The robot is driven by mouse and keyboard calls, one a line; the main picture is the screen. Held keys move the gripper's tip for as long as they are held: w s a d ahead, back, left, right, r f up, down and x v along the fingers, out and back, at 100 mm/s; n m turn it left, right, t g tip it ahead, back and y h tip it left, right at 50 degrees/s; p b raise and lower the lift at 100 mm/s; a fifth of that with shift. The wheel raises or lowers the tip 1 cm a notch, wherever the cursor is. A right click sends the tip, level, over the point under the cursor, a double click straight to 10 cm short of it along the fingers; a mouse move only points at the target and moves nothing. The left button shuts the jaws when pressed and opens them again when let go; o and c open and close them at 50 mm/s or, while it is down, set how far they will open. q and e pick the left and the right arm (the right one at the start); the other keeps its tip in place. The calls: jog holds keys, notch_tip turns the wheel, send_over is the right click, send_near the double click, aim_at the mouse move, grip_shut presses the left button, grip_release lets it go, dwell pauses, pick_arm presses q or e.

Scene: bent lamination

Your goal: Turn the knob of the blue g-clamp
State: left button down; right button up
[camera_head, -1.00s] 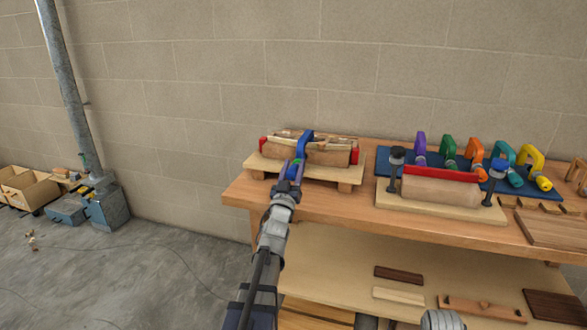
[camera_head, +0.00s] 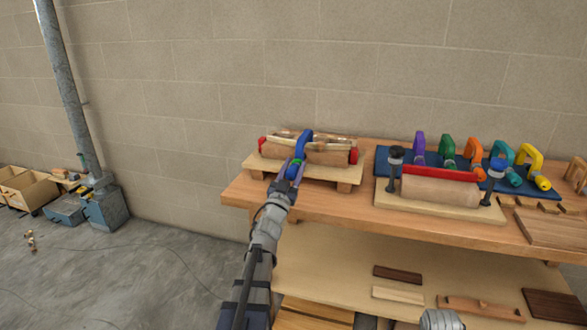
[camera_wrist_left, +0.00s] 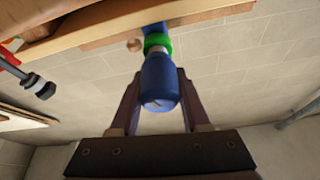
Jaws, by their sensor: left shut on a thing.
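The blue g-clamp (camera_head: 303,143) sits over the wooden lamination on its form (camera_head: 330,156), at the left end of the bench. Its blue knob (camera_wrist_left: 160,82) fills the middle of the left wrist view, with a green ring (camera_wrist_left: 158,43) just beyond it. My left gripper (camera_head: 293,171) reaches up to the clamp from the front, and in the wrist view its two fingers (camera_wrist_left: 160,90) are shut on the knob, one on each side. In the head view the gripper partly hides the lower clamp. My right gripper is not clearly in view.
Wood strips lie on the lower shelf (camera_head: 330,260). Bare bench lies between the two forms.

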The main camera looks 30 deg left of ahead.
aim_at(290, 177)
pick_arm(q)
jog(key=shift+c, duration=1.9)
grip_release()
jog(key=shift+s, duration=0.1)
jog(key=b+v, duration=0.3)
jog(key=v, duration=0.4)
jog(key=shift+s+d+f, duration=0.15)
jog(key=shift+s+f, duration=0.05)
jog(key=shift+s, duration=0.1)
